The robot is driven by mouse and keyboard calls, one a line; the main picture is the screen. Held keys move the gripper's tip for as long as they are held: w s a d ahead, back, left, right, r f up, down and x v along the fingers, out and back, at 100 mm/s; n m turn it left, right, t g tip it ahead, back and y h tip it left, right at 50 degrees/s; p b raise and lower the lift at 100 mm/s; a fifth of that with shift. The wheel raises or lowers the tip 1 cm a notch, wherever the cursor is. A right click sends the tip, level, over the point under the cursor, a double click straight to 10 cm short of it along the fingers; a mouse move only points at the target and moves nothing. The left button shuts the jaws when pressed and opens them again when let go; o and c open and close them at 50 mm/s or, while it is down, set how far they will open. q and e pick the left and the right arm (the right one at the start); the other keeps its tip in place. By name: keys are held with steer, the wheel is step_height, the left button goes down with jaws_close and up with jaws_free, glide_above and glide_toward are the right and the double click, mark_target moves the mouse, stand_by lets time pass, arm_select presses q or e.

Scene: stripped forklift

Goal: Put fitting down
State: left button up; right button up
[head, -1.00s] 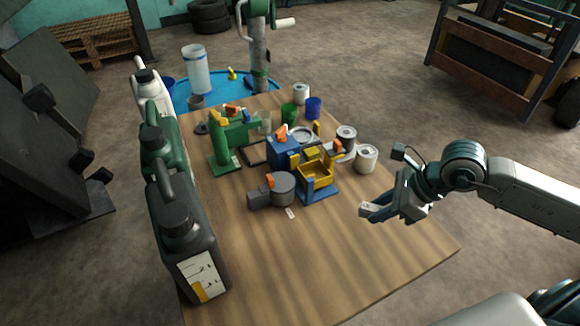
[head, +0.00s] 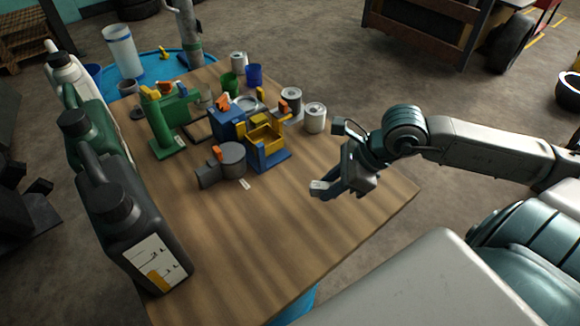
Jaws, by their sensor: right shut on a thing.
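My right gripper (head: 322,190) reaches in from the right, pointing left over the right part of the wooden table (head: 275,225). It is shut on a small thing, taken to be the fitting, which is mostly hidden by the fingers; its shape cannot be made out. A small pale patch shows at the fingertips. Whether the gripper or its load touches the tabletop cannot be told. My left gripper is not in view.
A dark jug (head: 120,215) and a green jug (head: 90,130) line the left edge. A yellow bin on a blue base (head: 264,140), a grey round part (head: 231,157) and a white can (head: 315,117) stand behind the gripper. The front middle is clear.

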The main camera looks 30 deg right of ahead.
steer(key=shift+w+a+r+p, duration=0.1)
steer(key=shift+w+p, duration=0.05)
steer(key=shift+w, duration=0.6)
steer(key=shift+w+a+p, duration=0.1)
steer(key=shift+w+p, duration=0.05)
steer(key=shift+w, duration=0.6)
steer(key=p, duration=0.3)
glide_above(284, 171)
steer(key=s+d, duration=0.2)
steer(key=shift+w+a+f, duration=0.2)
steer(key=shift+w+f, duration=0.05)
steer(key=shift+f, duration=0.25)
steer(key=shift+w+f+p, duration=0.15)
steer(key=shift+p, duration=0.15)
step_height(284, 171, down, 3)
steer(key=shift+r+p, duration=0.1)
steer(key=shift+p, duration=0.75)
steer(key=shift+f, duration=0.3)
steer(key=shift+f, duration=0.1)
steer(key=shift+f, duration=0.15)
steer(key=o, duration=1)
